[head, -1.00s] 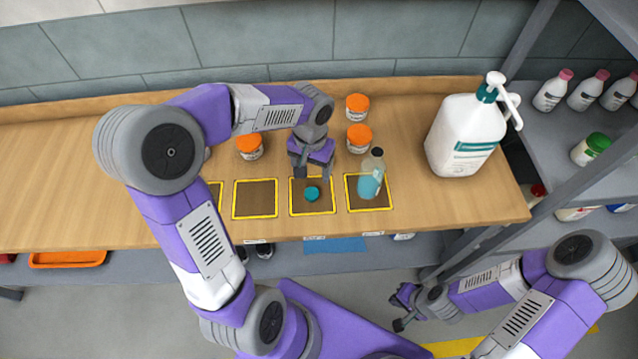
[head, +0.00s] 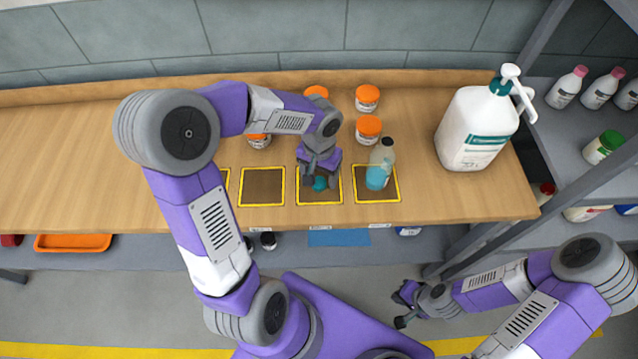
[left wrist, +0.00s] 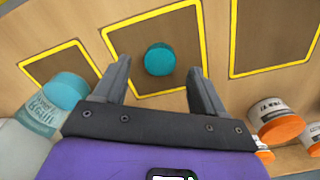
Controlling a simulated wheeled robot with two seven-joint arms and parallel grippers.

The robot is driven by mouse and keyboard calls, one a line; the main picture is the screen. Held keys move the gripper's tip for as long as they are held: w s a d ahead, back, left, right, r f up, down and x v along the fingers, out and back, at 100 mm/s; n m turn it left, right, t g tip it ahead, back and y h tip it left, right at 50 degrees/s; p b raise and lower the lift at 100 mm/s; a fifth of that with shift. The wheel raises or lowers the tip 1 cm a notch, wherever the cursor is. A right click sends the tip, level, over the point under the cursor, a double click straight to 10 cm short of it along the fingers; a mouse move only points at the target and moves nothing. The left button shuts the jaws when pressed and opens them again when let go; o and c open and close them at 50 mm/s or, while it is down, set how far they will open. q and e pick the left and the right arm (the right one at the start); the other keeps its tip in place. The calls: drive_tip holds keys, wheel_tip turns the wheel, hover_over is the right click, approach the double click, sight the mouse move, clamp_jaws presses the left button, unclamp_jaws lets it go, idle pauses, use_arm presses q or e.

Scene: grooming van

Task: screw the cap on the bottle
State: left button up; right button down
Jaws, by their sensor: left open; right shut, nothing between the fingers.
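My right gripper (head: 403,307) is shut and empty, low in front of the table.
Several orange-lidded jars (head: 368,129) stand behind the squares. A large white pump bottle (head: 470,130) stands to the right. An empty square (head: 262,187) lies left of the cap's square. Shelves (head: 570,130) bound the right side; the table's left is clear.

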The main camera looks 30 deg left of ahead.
sight(319, 182)
use_arm(q)
wheel_tip(319, 182, down, 2)
drive_tip(key=shift+f, duration=0.2)
drive_tip(key=c, duration=1.1)
drive_tip(key=shift+r, duration=0.15)
drive_tip(key=shift+c, duration=0.2)
wheel_tip(319, 182, up, 10)
drive_tip(key=p, duration=0.2)
